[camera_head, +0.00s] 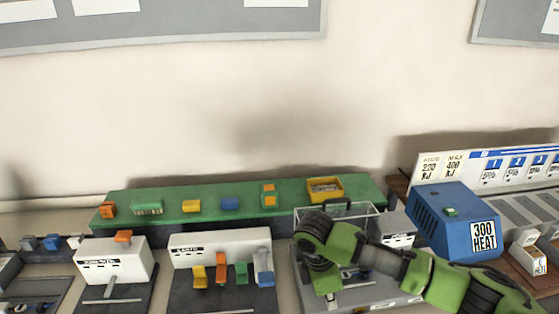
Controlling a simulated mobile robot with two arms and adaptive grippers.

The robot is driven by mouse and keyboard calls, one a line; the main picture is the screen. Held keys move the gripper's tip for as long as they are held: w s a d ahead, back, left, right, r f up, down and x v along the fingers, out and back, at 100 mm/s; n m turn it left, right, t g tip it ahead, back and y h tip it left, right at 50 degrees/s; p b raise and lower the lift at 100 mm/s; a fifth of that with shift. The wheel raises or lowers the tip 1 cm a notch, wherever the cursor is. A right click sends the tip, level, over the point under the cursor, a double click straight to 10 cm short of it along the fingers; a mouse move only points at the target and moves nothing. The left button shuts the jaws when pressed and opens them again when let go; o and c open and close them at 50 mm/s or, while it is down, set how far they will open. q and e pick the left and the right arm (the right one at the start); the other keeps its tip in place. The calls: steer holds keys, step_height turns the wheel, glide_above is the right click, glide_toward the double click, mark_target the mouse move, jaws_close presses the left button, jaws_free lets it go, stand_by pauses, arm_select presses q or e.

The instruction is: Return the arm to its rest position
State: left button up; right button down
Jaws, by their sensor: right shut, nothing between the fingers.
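My right arm, green with dark joints, comes in from the lower right and bends down in front of a clear-walled station. My right gripper (333,297) hangs low at the bottom edge of the view, over the front of this station, and is partly cut off and hard to make out. It is shut with nothing in it. My left gripper is not in view.
A blue box marked 300 HEAT (450,222) stands close behind my right arm. A green shelf (290,202) holds small coloured parts and a yellow tray (325,188). White-backed stations (112,262) stand left.

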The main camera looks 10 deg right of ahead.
steer(key=s+a+f+m+t+y, duration=0.1)
steer(key=s+a+f+m+y, duration=0.4)
steer(key=s+a, duration=0.75)
steer(key=s+d+m+t+h, duration=0.1)
steer(key=s+d+m, duration=0.5)
steer(key=d, duration=0.2)
steer(key=s+d+m+t+h, duration=0.1)
steer(key=s+d+m+t, duration=0.1)
steer(key=s+d+m, duration=0.5)
step_height(320, 180, down, 29)
steer(key=n+g+b, duration=0.2)
steer(key=s+d+f, duration=0.1)
steer(key=s+f, duration=0.7)
steer(key=s+d+f+g+b, duration=0.1)
steer(key=s+d+f, duration=0.1)
steer(key=s+f, duration=0.7)
steer(key=shift+d+f, duration=0.2)
steer(key=shift+d, duration=0.1)
